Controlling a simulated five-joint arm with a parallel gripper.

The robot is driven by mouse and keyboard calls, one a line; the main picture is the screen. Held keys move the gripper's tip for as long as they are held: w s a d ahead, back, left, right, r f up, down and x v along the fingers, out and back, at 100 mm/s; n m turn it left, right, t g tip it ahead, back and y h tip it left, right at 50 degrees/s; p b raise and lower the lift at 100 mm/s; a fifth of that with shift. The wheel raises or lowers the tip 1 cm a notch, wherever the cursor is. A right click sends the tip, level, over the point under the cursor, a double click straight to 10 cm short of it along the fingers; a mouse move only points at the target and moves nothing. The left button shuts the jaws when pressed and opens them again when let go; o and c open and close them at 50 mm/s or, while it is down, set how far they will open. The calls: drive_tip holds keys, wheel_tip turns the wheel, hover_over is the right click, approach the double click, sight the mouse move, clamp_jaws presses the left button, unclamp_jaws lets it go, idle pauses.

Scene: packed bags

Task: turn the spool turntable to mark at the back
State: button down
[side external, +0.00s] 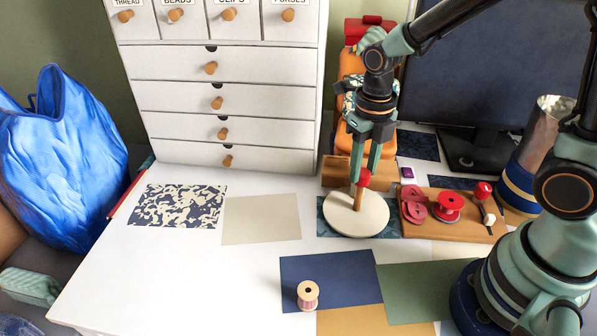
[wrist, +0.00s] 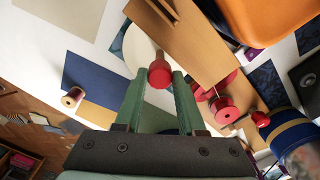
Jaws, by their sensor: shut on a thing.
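The spool turntable is a round cream disc (side external: 345,218), also in the wrist view (wrist: 132,48), lying flat on the table. A wooden peg with a red knob (side external: 364,180) stands on it, toward the disc's back right in the side view. The red knob also shows in the wrist view (wrist: 160,76). My gripper (side external: 364,172) points down over the disc, its green fingers shut on the red knob. The fingertips (wrist: 159,80) sit on either side of the knob in the wrist view. I cannot make out a mark at the back.
A wooden board (side external: 450,232) with red spools (side external: 449,204) stands close at the disc's right. A low wooden box (side external: 333,168) is behind. A small spool (side external: 307,295) stands on a blue sheet (side external: 340,275) in front. White table is clear at left front.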

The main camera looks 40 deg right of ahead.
drive_tip(key=shift+a, duration=0.1)
idle(0.3)
drive_tip(key=c, duration=0.5)
unclamp_jaws()
drive_tip(key=shift+r, duration=0.1)
wheel_tip(320, 180, up, 12)
idle(0.4)
